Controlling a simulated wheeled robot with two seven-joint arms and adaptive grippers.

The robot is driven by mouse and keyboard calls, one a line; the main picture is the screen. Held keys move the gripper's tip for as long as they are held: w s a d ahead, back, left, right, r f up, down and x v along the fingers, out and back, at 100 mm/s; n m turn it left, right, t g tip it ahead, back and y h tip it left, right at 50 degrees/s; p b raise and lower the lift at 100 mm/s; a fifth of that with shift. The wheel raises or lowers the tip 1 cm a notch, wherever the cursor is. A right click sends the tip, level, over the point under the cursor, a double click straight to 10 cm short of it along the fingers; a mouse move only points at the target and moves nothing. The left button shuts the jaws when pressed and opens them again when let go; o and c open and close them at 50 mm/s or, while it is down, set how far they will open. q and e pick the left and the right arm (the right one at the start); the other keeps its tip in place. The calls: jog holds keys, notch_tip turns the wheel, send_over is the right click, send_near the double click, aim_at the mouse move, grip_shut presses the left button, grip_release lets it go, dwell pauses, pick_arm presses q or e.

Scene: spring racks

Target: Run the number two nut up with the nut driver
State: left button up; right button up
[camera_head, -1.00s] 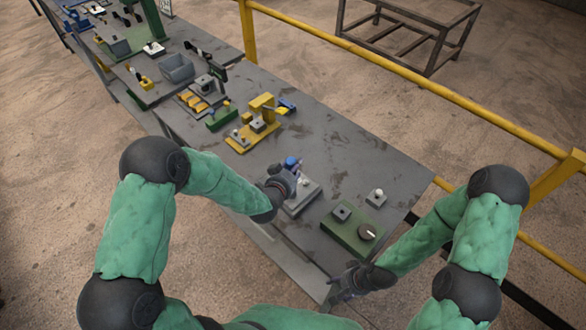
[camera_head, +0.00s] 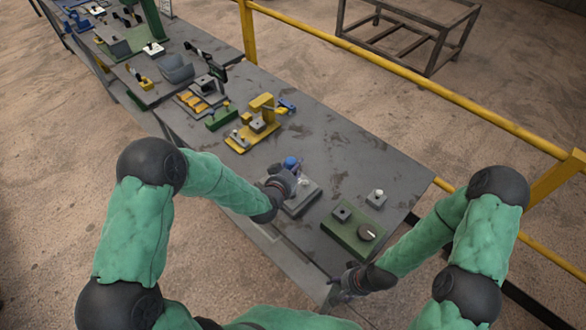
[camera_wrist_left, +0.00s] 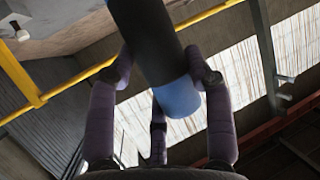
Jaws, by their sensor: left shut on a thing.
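My left gripper (camera_head: 290,175) is shut on the nut driver, over a grey plate (camera_head: 301,202) on the bench. In the left wrist view the driver (camera_wrist_left: 150,45) is a dark cylinder with a blue end, between the fingers of my left gripper (camera_wrist_left: 160,95). In the head view the driver's blue top (camera_head: 291,162) shows just above the fingers. The nut and the driver's working end are hidden by the hand. My right gripper (camera_head: 338,288) hangs at the bench's front edge, away from the plate; its finger opening is too small to tell.
A yellow fixture (camera_head: 240,140) stands further left. The bench (camera_head: 340,150) is bare behind the plate.

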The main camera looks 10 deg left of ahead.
pick_arm(q)
jog(key=shift+w+r+b, duration=0.1)
jog(key=shift+w+b, duration=0.05)
jog(key=shift+b, duration=0.15)
pick_arm(e)
jog(key=shift+s+f, duration=0.3)
jog(key=shift+f, duration=0.1)
pick_arm(q)
jog(key=o, duration=0.8)
jog(key=c, duration=0.8)
pick_arm(e)
jog(key=shift+a, duration=0.1)
pick_arm(q)
jog(key=shift+f+b, duration=0.4)
pick_arm(e)
jog(key=shift+s+f, duration=0.15)
jog(key=shift+f, duration=0.25)
pick_arm(q)
jog(key=shift+a+f+b, duration=0.1)
jog(key=shift+f+b, duration=0.3)
jog(key=shift+b, duration=0.15)
pick_arm(e)
jog(key=shift+w+f, duration=0.3)
jog(key=shift+f, duration=0.25)
